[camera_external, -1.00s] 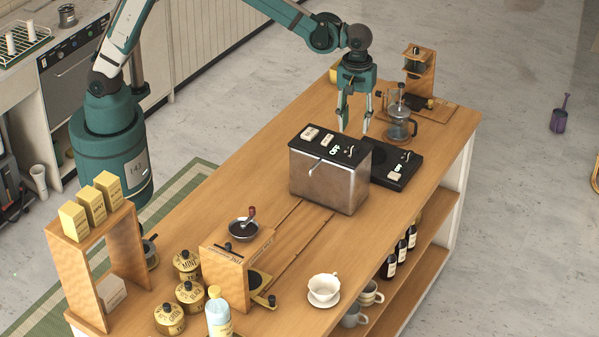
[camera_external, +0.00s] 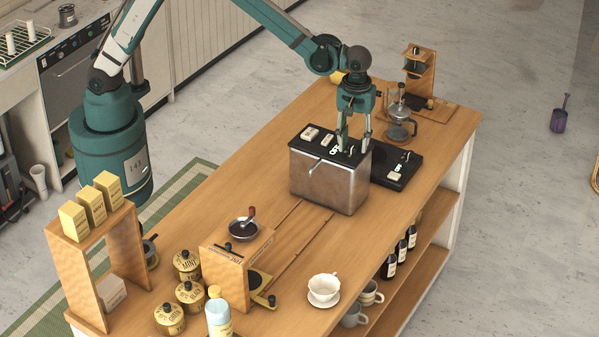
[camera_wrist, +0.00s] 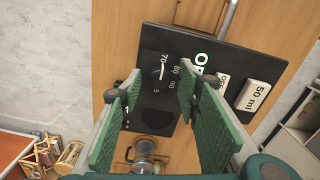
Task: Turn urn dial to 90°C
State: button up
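The urn (camera_external: 328,184) is a metal box with a black top panel on the wooden cart. In the wrist view the panel carries a dial (camera_wrist: 159,73), with a white pointer and markings including 70, 80 and 90. The pointer appears closest to 70. My gripper (camera_external: 353,148) is open above the dial end of the urn top. In the wrist view its green fingers (camera_wrist: 160,82) are spread, with the dial between or just beyond their tips. I cannot tell whether they touch it. The fingers partly cover the dial in the external view.
White buttons, one marked 50 ml (camera_wrist: 258,96), and lit lettering (camera_wrist: 201,60) sit beside the dial. A flat black unit (camera_external: 398,174) lies right of the urn, with a glass press (camera_external: 399,128) behind it. The wood left of the urn is mostly clear.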

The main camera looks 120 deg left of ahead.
jog(key=shift+f, duration=0.15)
jog(key=c, duration=0.9)
